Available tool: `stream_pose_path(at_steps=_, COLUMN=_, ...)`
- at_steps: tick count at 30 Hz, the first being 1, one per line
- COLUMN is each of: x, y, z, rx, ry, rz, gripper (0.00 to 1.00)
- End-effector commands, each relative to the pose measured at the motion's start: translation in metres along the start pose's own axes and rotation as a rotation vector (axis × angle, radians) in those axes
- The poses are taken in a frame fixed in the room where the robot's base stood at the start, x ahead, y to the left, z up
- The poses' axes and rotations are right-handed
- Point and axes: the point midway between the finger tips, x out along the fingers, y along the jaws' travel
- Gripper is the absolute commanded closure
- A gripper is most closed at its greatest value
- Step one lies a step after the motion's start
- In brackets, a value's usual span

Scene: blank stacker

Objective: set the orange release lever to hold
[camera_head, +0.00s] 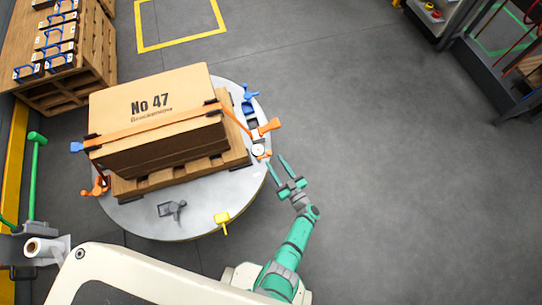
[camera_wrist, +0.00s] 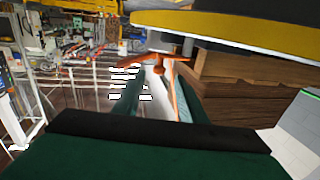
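An orange lever (camera_head: 270,126) sticks out at the right rim of the round grey table, near the end of the orange strap (camera_head: 160,124) over a cardboard box marked No 47. An orange T-shaped handle (camera_wrist: 155,62) shows ahead in the wrist view, probably the same lever. A second orange piece (camera_head: 97,187) sits at the table's left rim. My gripper (camera_head: 277,163) is open, its two green fingers apart, just below and right of the lever and not touching it. The lever's setting marks are not readable.
The box (camera_head: 150,110) stands on a wooden pallet (camera_head: 180,175) on the round table (camera_head: 150,222). A round white gauge (camera_head: 258,150), a blue clamp (camera_head: 248,100), a grey clamp (camera_head: 172,210) and a yellow handle (camera_head: 222,219) lie around it. Floor to the right is clear.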

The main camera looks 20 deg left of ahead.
Motion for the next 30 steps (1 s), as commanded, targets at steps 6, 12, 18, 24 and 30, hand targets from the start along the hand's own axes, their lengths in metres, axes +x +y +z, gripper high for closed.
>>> stream_pose_path(at_steps=6, x=-0.031, y=0.0, z=0.0, rx=-0.001, ry=0.0, rz=0.001, gripper=0.62)
stream_pose_path(at_steps=12, x=-0.041, y=0.0, z=0.0, rx=0.0, ry=-0.001, rz=0.0, gripper=0.62)
stream_pose_path(at_steps=18, x=-0.041, y=0.0, z=0.0, rx=0.0, ry=-0.001, rz=-0.001, gripper=0.62)
stream_pose_path(at_steps=24, x=-0.041, y=0.0, z=0.0, rx=0.0, ry=-0.001, rz=-0.001, gripper=0.62)
stream_pose_path(at_steps=30, x=-0.041, y=-0.002, z=0.0, rx=-0.002, ry=0.001, rz=0.002, gripper=0.62)
